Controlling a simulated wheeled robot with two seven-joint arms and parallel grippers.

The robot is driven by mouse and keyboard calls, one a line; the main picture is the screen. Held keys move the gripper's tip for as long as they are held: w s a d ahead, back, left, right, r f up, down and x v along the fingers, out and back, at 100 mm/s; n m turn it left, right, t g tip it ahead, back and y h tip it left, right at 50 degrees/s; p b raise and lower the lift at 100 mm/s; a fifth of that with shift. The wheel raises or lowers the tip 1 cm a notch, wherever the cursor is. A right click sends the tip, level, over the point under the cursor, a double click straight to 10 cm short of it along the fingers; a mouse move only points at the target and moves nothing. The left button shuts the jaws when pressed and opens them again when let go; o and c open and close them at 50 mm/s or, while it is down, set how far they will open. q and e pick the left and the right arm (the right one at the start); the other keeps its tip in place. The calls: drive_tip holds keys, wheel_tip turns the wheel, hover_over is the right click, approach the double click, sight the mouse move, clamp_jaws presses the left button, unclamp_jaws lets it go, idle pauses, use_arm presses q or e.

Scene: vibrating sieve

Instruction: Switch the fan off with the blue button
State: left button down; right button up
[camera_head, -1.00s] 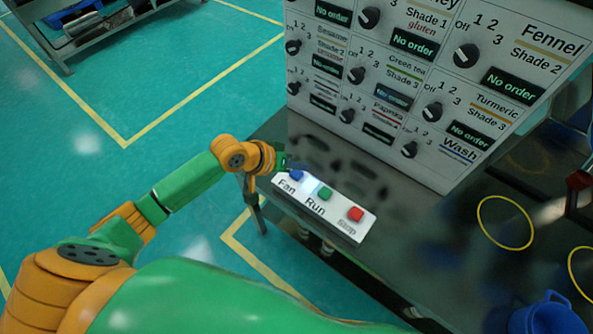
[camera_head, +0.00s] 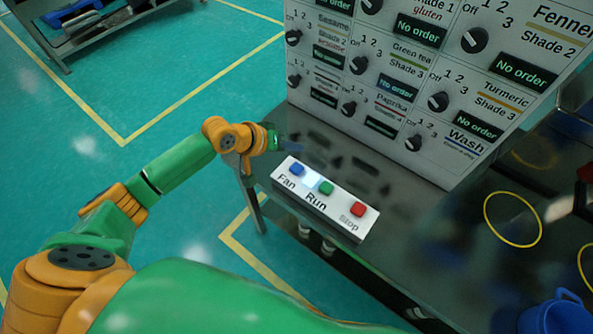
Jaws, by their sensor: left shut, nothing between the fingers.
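The white button box (camera_head: 338,208) lies on the dark metal table. It has a blue button (camera_head: 297,169) above the word Fan, a green button (camera_head: 326,187) at Run and a red button (camera_head: 358,209) at Stop. A bright pale patch (camera_head: 311,179) shows between the blue and green buttons. My left gripper (camera_head: 284,143) is shut and empty, just behind the blue button in the picture and apart from it. The blue button is in full view. My right gripper is not in view.
A white panel (camera_head: 400,110) with several black knobs and order displays stands behind the box. Yellow rings (camera_head: 513,246) mark the table (camera_head: 440,235) at the right. A blue container (camera_head: 556,318) shows at the lower right.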

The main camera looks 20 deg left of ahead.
use_arm(q)
drive_tip(key=b, duration=0.4)
hover_over(294, 170)
wheel_tip(294, 170, down, 5)
drive_tip(key=shift+a+f, duration=0.1)
drive_tip(key=shift+f+b, duration=0.3)
drive_tip(key=shift+f, duration=0.15)
drive_tip(key=shift+f, duration=0.1)
idle(1.1)
drive_tip(key=shift+f, duration=0.3)
drive_tip(key=shift+f+b, duration=0.3)
drive_tip(key=shift+f, duration=0.2)
idle(0.6)
idle(0.3)
drive_tip(key=shift+r+p, duration=0.95)
drive_tip(key=shift+p, duration=0.15)
drive_tip(key=shift+r, duration=0.1)
